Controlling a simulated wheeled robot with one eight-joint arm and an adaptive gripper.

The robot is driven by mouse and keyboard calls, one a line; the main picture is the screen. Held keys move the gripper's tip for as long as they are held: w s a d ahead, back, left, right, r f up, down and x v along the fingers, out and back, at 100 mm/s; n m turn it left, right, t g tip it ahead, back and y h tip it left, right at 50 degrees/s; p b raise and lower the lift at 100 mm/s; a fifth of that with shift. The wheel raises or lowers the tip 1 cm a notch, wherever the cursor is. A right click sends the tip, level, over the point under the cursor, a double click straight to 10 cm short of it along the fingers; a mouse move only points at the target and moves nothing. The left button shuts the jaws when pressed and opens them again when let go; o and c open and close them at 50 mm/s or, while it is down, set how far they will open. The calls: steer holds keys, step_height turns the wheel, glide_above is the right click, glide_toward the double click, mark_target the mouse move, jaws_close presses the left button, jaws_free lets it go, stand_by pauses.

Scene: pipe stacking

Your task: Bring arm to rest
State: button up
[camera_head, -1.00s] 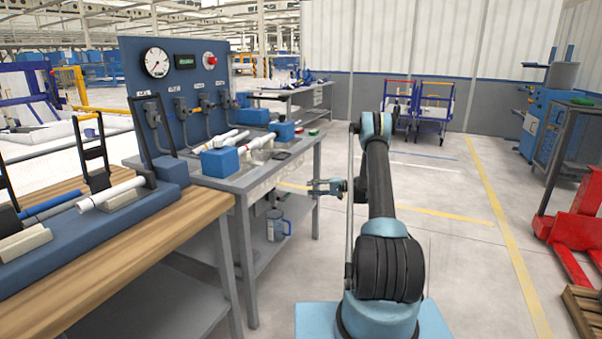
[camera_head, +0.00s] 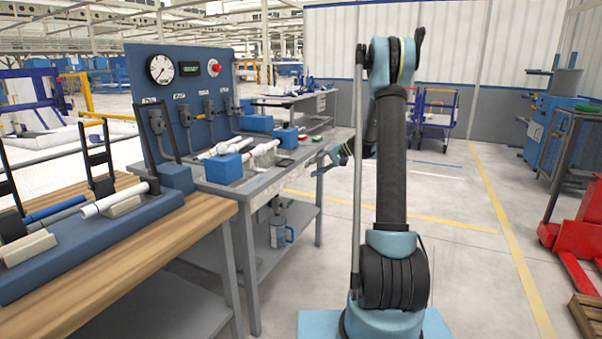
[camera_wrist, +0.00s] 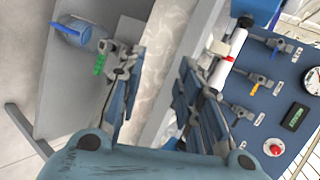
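My arm stands upright and folded on its light blue base in the head view. My gripper (camera_head: 328,161) hangs at the left of the arm, just off the right edge of the grey workbench (camera_head: 262,188). In the wrist view, my gripper (camera_wrist: 155,95) has its two fingers spread apart with nothing between them. White pipes (camera_head: 218,150) lie by blue blocks on the grey bench. Another white pipe (camera_head: 113,200) rests on a holder on the wooden bench.
A blue panel (camera_head: 190,95) with a gauge and valves stands behind the grey bench. A red pallet truck (camera_head: 578,225) is at the right. The floor (camera_head: 465,275) right of my arm is clear.

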steer(key=s+d+r+h, duration=0.2)
steer(key=s+r+h, duration=0.1)
steer(key=s, duration=1)
steer(key=s+d+r+h, duration=0.2)
steer(key=s+r+h, duration=0.1)
steer(key=s, duration=1.1)
steer(key=s+d+f+h, duration=0.2)
steer(key=s+d+f, duration=0.2)
steer(key=s, duration=0.8)
steer(key=s+d+f+n+t+h, duration=0.1)
steer(key=s+d+f+h, duration=0.2)
steer(key=s, duration=0.8)
step_height(320, 180, down, 4)
steer(key=shift+s+d+r+h, duration=0.1)
steer(key=shift+s+d+h, duration=0.25)
steer(key=shift+d, duration=0.8)
steer(key=shift+w+f, duration=0.25)
steer(key=shift+w, duration=0.2)
